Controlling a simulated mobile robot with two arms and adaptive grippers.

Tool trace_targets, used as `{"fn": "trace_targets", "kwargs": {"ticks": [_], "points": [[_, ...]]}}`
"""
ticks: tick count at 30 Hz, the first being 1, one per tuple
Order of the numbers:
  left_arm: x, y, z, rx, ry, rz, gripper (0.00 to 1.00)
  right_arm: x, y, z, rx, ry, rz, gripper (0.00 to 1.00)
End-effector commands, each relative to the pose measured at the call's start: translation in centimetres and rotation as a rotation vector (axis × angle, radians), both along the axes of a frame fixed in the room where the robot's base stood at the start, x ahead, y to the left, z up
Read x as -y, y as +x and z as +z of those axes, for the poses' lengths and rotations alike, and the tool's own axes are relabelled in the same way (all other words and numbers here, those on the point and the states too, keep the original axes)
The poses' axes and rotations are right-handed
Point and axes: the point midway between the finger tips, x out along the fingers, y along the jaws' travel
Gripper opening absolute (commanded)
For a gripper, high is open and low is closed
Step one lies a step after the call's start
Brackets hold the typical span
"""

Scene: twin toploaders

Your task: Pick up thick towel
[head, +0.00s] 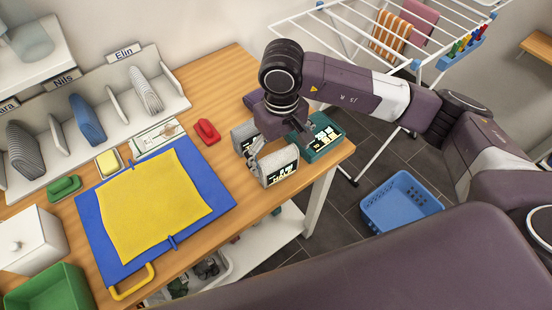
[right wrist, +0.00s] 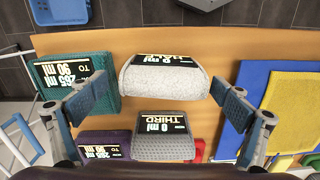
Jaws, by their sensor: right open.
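Several folded, towel-like blocks with black label displays stand at the right end of the wooden table. A thick whitish one marked "HALF" (right wrist: 165,80) also shows in the head view (head: 278,166). Next to it are a grey one marked "THIRD" (right wrist: 163,140), a teal one (right wrist: 62,72) and a purple one (right wrist: 104,143). The teal one shows in the head view too (head: 324,141). No label says which is the thick towel. My right gripper (right wrist: 162,102) is open over the blocks, its fingers either side of the whitish and grey ones, holding nothing. My left gripper is out of view.
A yellow cloth (head: 150,205) lies on a blue board (head: 216,195) left of the blocks. A red item (head: 206,131) lies behind. A named rack (head: 170,88) holds folded cloths along the wall. A blue basket (head: 402,205) and drying rack (head: 345,45) stand off the table's right end.

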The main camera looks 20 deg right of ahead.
Motion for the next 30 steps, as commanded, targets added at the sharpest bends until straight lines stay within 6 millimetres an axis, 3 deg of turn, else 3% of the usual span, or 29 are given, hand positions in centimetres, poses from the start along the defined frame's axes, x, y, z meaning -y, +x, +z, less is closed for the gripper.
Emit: {"fn": "trace_targets", "kwargs": {"ticks": [10, 15, 22, 30], "points": [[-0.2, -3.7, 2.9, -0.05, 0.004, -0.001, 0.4, -0.6, 0.4, -3.8, -0.006, 0.002, -0.001, 0.94], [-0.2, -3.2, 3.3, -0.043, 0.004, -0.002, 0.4, -0.5, 0.5, -5.9, -0.002, 0.002, 0.0, 0.94], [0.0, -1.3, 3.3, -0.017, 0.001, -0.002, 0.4, -0.6, 0.5, -6.2, 0.0, 0.002, 0.001, 0.94], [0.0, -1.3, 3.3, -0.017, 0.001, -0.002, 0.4, -0.5, 0.5, -6.1, 0.0, 0.002, 0.0, 0.66]]}}
